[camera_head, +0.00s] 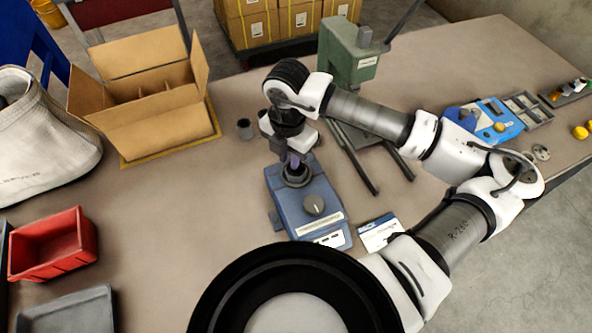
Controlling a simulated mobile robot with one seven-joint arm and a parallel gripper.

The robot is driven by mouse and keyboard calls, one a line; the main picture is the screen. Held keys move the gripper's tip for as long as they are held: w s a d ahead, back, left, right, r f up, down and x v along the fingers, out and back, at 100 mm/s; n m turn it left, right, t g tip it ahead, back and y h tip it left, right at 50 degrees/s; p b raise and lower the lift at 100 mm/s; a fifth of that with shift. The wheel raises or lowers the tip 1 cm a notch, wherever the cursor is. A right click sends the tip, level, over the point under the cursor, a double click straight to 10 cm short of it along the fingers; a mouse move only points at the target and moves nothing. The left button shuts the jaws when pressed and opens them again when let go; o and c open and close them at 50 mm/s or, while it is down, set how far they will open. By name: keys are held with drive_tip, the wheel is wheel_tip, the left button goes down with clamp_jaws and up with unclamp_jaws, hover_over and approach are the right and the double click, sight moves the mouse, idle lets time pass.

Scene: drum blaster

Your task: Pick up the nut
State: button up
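My gripper (293,163) points down over the round top fitting of a blue-grey device (308,208) near the middle of the table. The fingertips are small and partly hidden by my wrist, so I cannot tell whether they are open or hold anything. I cannot make out a nut for certain. Small grey round pieces (541,153) lie at the right edge of the table, too small to identify. A small dark cylinder (245,129) stands left of my gripper.
An open cardboard box (155,125) stands at the back left, with a red bin (52,244) and grey tray (68,314) in front. A green press (348,55) stands behind my arm. A blue device (484,122) sits at right. The table's left middle is clear.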

drive_tip(key=shift+f, duration=0.9)
drive_tip(key=shift+c, duration=0.3)
clamp_jaws()
drive_tip(key=shift+r, duration=0.1)
